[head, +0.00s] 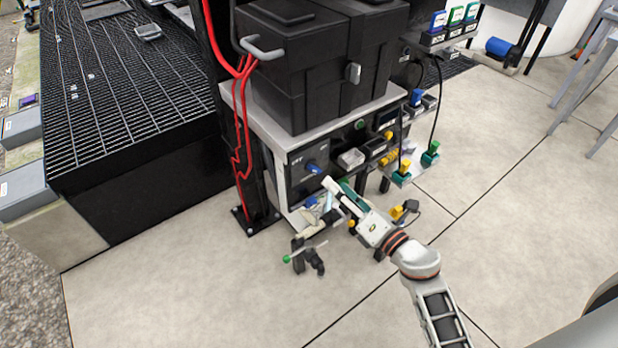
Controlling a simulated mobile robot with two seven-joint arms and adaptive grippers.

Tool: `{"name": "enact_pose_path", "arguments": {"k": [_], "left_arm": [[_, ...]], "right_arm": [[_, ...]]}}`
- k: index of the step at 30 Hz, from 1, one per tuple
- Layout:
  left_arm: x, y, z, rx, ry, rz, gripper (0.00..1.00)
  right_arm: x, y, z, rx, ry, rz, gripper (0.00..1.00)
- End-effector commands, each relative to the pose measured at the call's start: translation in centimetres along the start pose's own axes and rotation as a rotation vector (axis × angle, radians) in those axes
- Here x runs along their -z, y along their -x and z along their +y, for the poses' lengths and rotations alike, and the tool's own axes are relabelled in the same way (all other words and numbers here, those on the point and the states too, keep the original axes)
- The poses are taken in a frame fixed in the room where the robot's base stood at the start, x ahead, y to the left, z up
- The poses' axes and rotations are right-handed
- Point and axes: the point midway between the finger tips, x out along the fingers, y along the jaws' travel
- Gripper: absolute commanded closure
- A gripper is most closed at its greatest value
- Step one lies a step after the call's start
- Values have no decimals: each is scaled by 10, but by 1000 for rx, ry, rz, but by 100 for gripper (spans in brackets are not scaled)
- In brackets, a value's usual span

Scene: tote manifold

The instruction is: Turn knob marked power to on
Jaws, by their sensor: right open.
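A blue knob (314,168) sits on a dark control panel (298,172) on the front of the bench. Small white lettering shows beside the knob, but it is too small to read, so I cannot tell the knob's setting. My right gripper (336,187) reaches in from the lower right. It is open and empty, with its fingertips just below and to the right of the knob, seemingly apart from it. My left gripper is not in view.
Black totes (300,75) stand on the bench above the panel. A red cable (240,130) runs down the black post at left. Yellow and green connectors (403,167) stick out to the right. A black clamp-like object (308,258) is below. Open floor lies in front.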

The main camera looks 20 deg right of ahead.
Motion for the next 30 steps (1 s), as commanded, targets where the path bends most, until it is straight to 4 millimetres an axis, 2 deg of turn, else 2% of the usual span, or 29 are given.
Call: {"name": "enact_pose_path", "arguments": {"k": [1, 5, 18, 23, 30], "left_arm": [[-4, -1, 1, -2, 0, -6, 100], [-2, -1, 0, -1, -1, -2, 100], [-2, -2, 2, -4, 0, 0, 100], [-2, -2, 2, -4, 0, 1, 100], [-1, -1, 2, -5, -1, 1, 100]], "right_arm": [[4, -2, -5, 5, 21, 9, 51], [3, -11, -3, 1, 41, 13, 51], [4, -71, -4, 4, 37, 13, 51], [4, -80, -4, 3, 37, 13, 51], [4, -80, -4, 3, 37, 13, 51]]}}
